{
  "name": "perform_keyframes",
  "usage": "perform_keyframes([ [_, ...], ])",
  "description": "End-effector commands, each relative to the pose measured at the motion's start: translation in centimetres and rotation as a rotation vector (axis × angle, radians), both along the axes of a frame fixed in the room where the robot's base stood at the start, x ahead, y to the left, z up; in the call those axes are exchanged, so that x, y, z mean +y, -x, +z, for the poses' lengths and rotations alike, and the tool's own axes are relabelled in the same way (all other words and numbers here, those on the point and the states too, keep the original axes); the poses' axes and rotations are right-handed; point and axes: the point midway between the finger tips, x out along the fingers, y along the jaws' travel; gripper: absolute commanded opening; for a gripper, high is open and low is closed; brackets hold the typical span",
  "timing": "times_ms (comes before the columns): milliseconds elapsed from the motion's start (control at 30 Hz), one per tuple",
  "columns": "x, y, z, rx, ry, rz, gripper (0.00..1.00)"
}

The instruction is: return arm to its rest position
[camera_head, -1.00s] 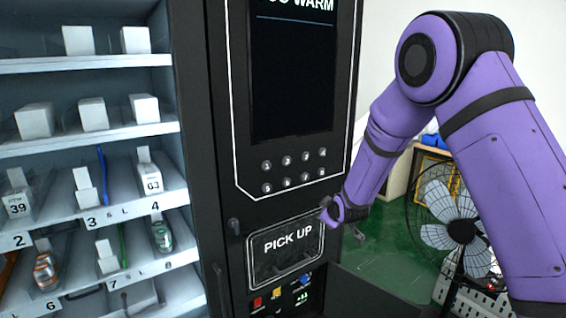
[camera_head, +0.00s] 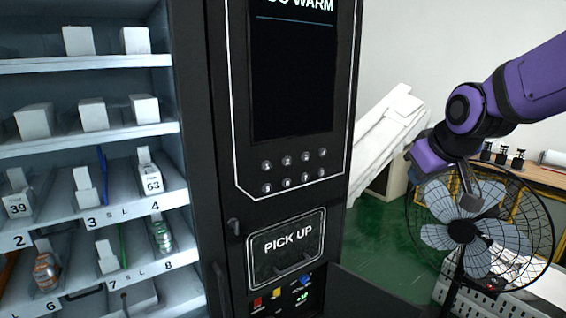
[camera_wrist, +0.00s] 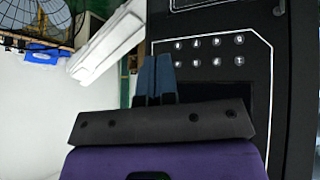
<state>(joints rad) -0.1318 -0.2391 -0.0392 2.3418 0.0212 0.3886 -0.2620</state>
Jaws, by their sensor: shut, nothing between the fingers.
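My gripper (camera_head: 470,196) is at the right in the head view, at the end of my purple arm, in front of the fan. In the wrist view its two dark blue fingers (camera_wrist: 155,80) lie side by side, shut with nothing between them. The black vending machine (camera_head: 222,130) is to the left of my gripper, apart from it. Its pick-up flap (camera_head: 287,268) and round buttons (camera_head: 287,161) are clear of my arm.
A standing fan (camera_head: 440,243) is right behind my gripper. White leaning panels (camera_head: 385,140) stand beside the machine. An open black door (camera_head: 365,295) juts out low at its front. Shelves with boxes (camera_head: 92,114) fill the left. Green floor (camera_head: 400,225) shows between.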

Motion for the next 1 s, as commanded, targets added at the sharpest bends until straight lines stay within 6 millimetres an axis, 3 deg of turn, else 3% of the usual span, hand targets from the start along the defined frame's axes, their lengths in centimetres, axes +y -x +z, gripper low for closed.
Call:
perform_keyframes([
  [33,-0.5,1.9,0.8,0.01,-0.011,-0.024,0.0],
  [233,-2.1,8.9,2.1,0.075,-0.052,-0.118,0.0],
  [400,-3.0,14.8,2.4,0.129,-0.08,-0.2,0.0],
  [533,-3.5,18.3,2.2,0.163,-0.094,-0.254,0.0],
  [700,-3.7,20.9,1.9,0.19,-0.104,-0.295,0.0],
  [1000,-3.8,21.3,1.8,0.195,-0.106,-0.304,0.0],
])
